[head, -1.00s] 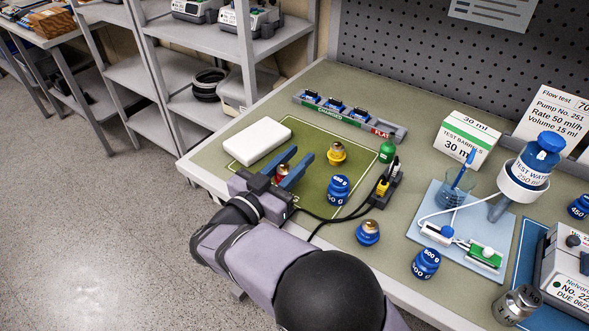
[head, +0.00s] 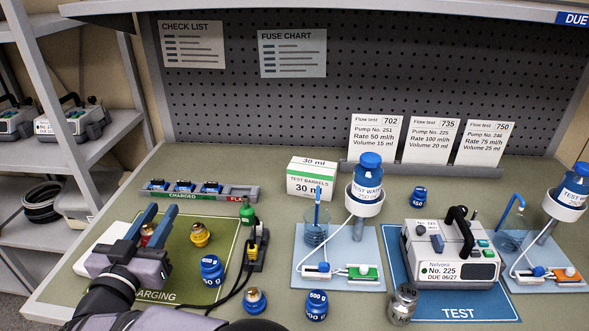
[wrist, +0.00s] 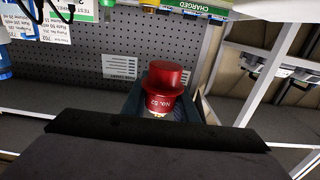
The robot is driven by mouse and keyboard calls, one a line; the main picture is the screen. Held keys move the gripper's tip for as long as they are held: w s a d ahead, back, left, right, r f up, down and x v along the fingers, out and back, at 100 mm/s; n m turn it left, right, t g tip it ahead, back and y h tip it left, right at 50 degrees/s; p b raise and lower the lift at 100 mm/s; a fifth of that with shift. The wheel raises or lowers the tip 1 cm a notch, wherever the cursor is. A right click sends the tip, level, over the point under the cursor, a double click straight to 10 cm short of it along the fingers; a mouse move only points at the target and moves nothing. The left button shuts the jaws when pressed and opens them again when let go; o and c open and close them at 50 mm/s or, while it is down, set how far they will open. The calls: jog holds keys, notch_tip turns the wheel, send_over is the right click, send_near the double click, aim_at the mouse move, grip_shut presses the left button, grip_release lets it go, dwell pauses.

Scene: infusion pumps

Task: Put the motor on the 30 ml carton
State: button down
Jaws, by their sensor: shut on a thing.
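My gripper (head: 161,211) is at the left, above the green mat, with its two blue fingers pointing away from me. It is shut on a red motor (head: 147,231), partly hidden by the fingers in the head view. The wrist view shows the red motor (wrist: 163,90) close up between the jaws, with a wide rim and a "No. 52" label. The 30 ml carton (head: 313,182), white with a green band, stands upright at the back middle of the bench, to the right of my gripper. Its top face is bare.
A yellow motor-like piece (head: 200,234) and a blue weight (head: 212,270) stand on the green mat (head: 190,285). A blue bottle on a stand (head: 368,182) is right of the carton.

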jog(key=w+d+r+p, duration=0.25)
jog(key=w+d, duration=0.25)
jog(key=w, duration=0.6)
jog(key=w+d+r+p, duration=0.1)
jog(key=w+d+r, duration=0.3)
jog(key=w, duration=0.6)
jog(key=w+d+r+m+h+p, duration=0.1)
jog(key=w+d, duration=0.5)
jog(key=d, duration=0.3)
jog(key=w+d+r+h+p, duration=0.1)
jog(key=w+d+p, duration=0.1)
jog(key=w+d, duration=0.6)
jog(key=shift+s+d+f, duration=0.1)
jog(key=shift+s+f, duration=0.15)
jog(key=shift+f, duration=1.45)
jog(key=shift+s+d+f, duration=0.15)
jog(key=shift+s+f, duration=0.05)
jog(key=shift+f, duration=1.45)
jog(key=shift+s+d+f, duration=0.1)
jog(key=shift+s+f, duration=0.15)
jog(key=shift+f, duration=1.45)
jog(key=shift+f, duration=0.2)
jog(key=c, duration=1.4)
grip_release()
jog(key=shift+c, duration=0.2)
jog(key=shift+r, duration=0.15)
